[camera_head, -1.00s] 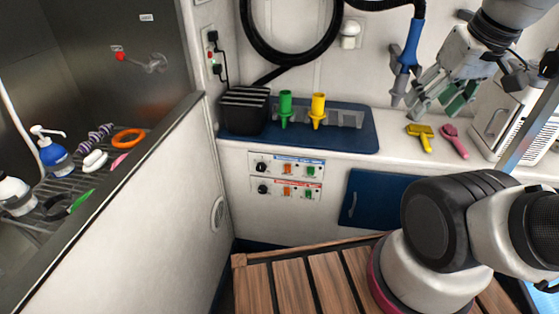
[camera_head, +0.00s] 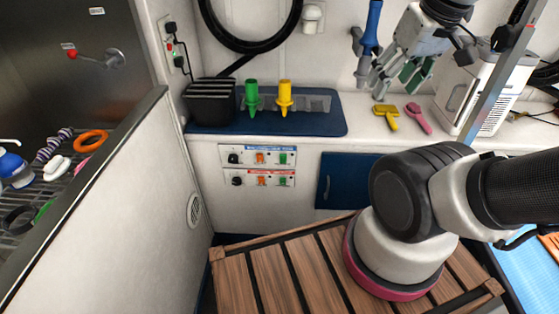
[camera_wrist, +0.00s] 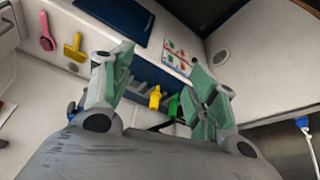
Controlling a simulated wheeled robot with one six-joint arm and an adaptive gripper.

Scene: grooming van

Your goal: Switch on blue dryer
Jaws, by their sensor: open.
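The control panel has two strips on the white cabinet front below the counter. The upper strip has a blue label (camera_head: 258,155), a black knob (camera_head: 234,158), an orange switch (camera_head: 260,158) and a green switch (camera_head: 283,158). The lower strip has a red label (camera_head: 259,177) and similar controls. The panel also shows in the wrist view (camera_wrist: 177,57). A blue dryer nozzle (camera_head: 371,30) hangs on the back wall. My gripper (camera_head: 392,80) is open and empty above the counter, beside the nozzle and well apart from the panel.
A black bin (camera_head: 210,105), a green nozzle (camera_head: 252,97) and a yellow nozzle (camera_head: 285,97) stand on a blue mat (camera_head: 320,124). Brushes lie right of it, beside a white vented box (camera_head: 490,90). A slatted wooden top (camera_head: 270,280) lies below the panel.

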